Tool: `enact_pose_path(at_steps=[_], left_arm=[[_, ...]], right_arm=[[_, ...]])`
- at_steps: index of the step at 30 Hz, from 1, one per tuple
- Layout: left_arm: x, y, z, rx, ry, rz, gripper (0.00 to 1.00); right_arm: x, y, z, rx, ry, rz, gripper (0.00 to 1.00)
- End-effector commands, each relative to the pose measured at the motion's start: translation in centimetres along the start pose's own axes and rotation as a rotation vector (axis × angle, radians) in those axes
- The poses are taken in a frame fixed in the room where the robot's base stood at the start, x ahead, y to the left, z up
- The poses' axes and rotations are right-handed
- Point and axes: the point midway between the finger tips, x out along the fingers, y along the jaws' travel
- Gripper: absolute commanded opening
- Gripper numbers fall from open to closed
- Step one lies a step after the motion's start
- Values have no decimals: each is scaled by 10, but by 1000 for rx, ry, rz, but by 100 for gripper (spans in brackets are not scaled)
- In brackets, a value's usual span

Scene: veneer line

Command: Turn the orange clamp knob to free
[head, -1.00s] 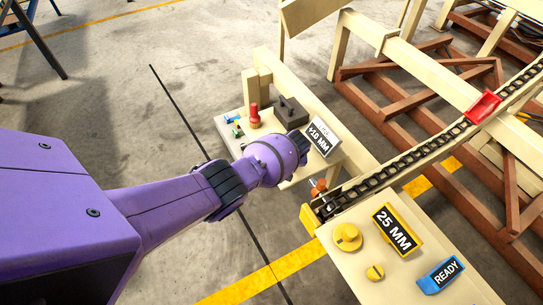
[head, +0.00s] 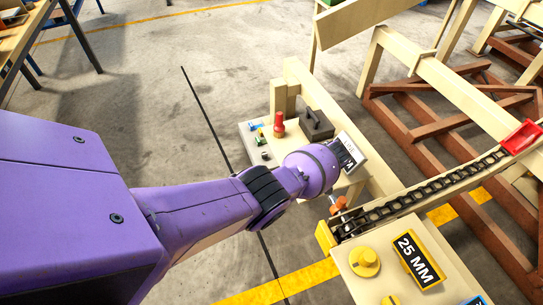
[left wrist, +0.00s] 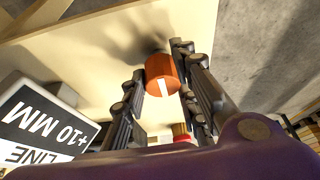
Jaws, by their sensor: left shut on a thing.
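The orange clamp knob (left wrist: 162,70) is a short round cap with a white line on its face. In the left wrist view it stands in front of a cream panel, between the dark fingers of my left gripper (left wrist: 163,74), which is shut on it. A black and white "+10 MM" sign (left wrist: 45,118) is close beside the left finger. It shows partly covered in the head view (head: 351,148).
A red button (head: 278,125) and a dark block (head: 317,124) sit on the stand. An orange fitting (head: 338,204) is by the end of the chain rail (head: 430,190). A near table carries a yellow knob (head: 364,262) and a "25 MM" sign (head: 417,259). Floor on the left is open.

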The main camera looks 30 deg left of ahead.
Motion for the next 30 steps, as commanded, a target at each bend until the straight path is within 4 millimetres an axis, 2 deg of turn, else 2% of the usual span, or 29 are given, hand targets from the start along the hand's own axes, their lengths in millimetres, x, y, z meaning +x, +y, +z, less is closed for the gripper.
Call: enact_pose_path(at_steps=[1, 8, 9, 12, 23, 30], left_arm=[[-5, 9, 0, -2, 1, 19, 1], [-5, 9, -1, -2, 2, 19, 1], [-5, 9, -1, -1, 2, 19, 30], [-5, 9, -1, -1, 3, 18, 42], [-5, 5, -2, -1, 3, 10, 42], [-20, 6, -2, -1, 3, 12, 42]], right_arm=[[0, 0, 0, 0, 0, 0, 0], [0, 0, 0, 1, 0, 1, 0], [0, 0, 0, 1, 0, 1, 0], [-1, 0, 0, 1, 0, 1, 0], [-1, 1, 1, 0, -1, 2, 0], [-1, 1, 0, 0, 1, 1, 0]])
